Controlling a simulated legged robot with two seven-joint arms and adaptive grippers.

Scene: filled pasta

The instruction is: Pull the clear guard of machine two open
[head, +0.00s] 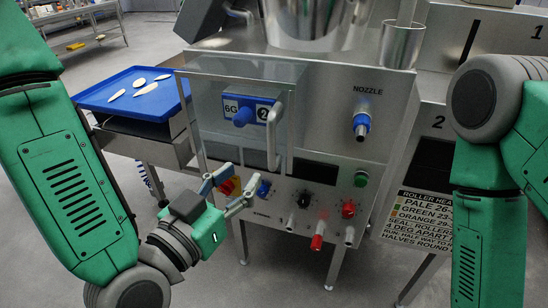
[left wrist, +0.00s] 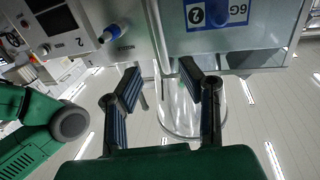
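The clear guard (head: 206,103) is a see-through panel on the front of the steel machine. It looks closed over the 6G and 2 labels and a blue knob. Its pale upright handle (head: 278,135) is on the guard's right side. My left gripper (head: 244,177) is open and empty, just below and left of the handle's lower end. In the left wrist view, which is upside down, the handle (left wrist: 159,38) lies beyond the gap between the open fingers (left wrist: 160,70), apart from them. My right arm shows at the right; its gripper is out of view.
Below the guard are a red and yellow switch (head: 229,186), a black knob (head: 304,199), red knobs (head: 348,209) and a green button (head: 361,179). A blue-tipped nozzle (head: 361,126) sticks out to the right. A blue tray (head: 113,99) with pale pieces stands left.

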